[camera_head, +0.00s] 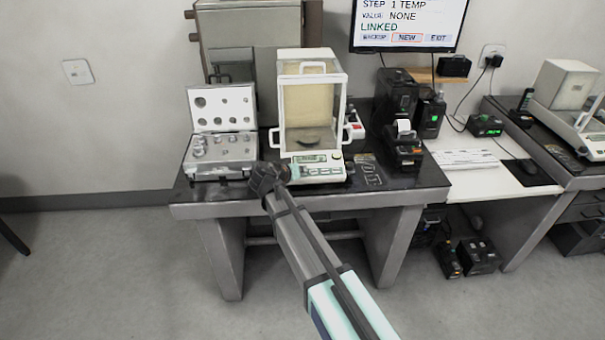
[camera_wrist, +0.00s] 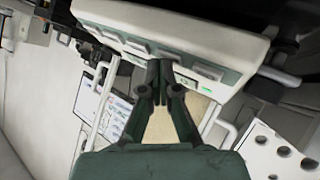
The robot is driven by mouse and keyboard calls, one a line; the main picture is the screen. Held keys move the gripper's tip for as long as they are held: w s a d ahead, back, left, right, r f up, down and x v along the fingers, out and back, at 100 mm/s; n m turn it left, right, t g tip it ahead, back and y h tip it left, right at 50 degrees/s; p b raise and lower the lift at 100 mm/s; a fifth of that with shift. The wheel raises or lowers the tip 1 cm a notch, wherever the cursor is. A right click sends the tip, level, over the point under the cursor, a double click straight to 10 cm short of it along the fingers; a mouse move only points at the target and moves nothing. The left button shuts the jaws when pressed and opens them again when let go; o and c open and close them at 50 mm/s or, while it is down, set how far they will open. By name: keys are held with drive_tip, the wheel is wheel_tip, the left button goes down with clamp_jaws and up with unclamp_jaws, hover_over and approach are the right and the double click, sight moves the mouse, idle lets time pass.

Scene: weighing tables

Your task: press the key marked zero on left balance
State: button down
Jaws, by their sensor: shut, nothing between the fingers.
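The left balance (camera_head: 314,169) is a white unit with a glass draft shield, standing on the dark table in the head view. Its front panel has a green display and a row of keys. My gripper (camera_head: 268,178) is at the front left of this panel. In the wrist view my gripper (camera_wrist: 160,82) is shut and empty, its fingertips close to the key row of the balance (camera_wrist: 130,25). I cannot tell whether they touch a key. The key markings are too small to read.
An open case of weights (camera_head: 222,150) stands left of the balance. A small printer (camera_head: 404,155) and black devices stand to its right. A monitor (camera_head: 410,22) hangs above. A second balance (camera_head: 575,105) is on the far right table. The floor in front is clear.

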idle(0.4)
drive_tip(key=shift+s+r, duration=0.25)
drive_tip(key=shift+r, duration=0.45)
drive_tip(key=r, duration=0.1)
drive_tip(key=s+r, duration=0.1)
drive_tip(key=r, duration=0.2)
drive_tip(key=shift+s+d+r+p, duration=0.2)
drive_tip(key=shift+s+r+p, duration=0.15)
drive_tip(key=shift+s+p, duration=0.05)
idle(0.8)
